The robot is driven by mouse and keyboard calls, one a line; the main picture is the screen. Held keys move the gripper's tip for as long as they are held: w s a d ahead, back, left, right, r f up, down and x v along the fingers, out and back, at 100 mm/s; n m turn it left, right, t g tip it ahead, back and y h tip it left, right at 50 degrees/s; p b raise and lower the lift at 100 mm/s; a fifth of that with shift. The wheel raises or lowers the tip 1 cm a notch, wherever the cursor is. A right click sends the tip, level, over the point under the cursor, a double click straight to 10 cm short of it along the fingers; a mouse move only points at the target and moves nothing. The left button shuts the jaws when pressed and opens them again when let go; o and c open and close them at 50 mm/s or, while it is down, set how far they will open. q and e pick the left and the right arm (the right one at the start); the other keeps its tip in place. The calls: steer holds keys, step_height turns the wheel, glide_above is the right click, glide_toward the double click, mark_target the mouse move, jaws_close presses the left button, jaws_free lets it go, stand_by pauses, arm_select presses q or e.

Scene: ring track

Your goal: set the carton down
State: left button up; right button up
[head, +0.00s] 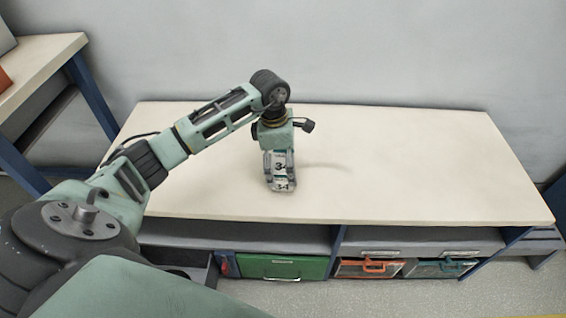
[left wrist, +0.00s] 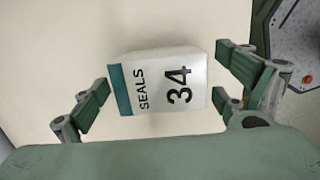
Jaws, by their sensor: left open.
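The carton (left wrist: 157,82) is a small white box with a teal band, marked SEALS 34. In the head view the carton (head: 281,180) is upright on the tabletop (head: 400,160), just below my left gripper (head: 280,165). In the left wrist view my left gripper (left wrist: 160,95) is open, with fingers on both sides of the carton. A gap shows between the left finger and the carton; the right fingers are close to its other side. My right gripper is in neither view.
The tabletop around the carton is clear. Below it are a green drawer (head: 265,266), an orange-handled bin (head: 368,268) and a teal-handled bin (head: 445,268). Another table (head: 35,65) stands at the left. A red button (left wrist: 307,79) shows in the left wrist view.

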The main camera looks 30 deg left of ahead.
arm_select(q)
steer(key=shift+r, duration=0.15)
step_height(320, 180, up, 12)
steer(key=a+p, duration=0.1)
steer(key=shift+s+a+p, duration=0.15)
steer(key=shift+s+p, duration=0.2)
steer(key=shift+s, duration=0.05)
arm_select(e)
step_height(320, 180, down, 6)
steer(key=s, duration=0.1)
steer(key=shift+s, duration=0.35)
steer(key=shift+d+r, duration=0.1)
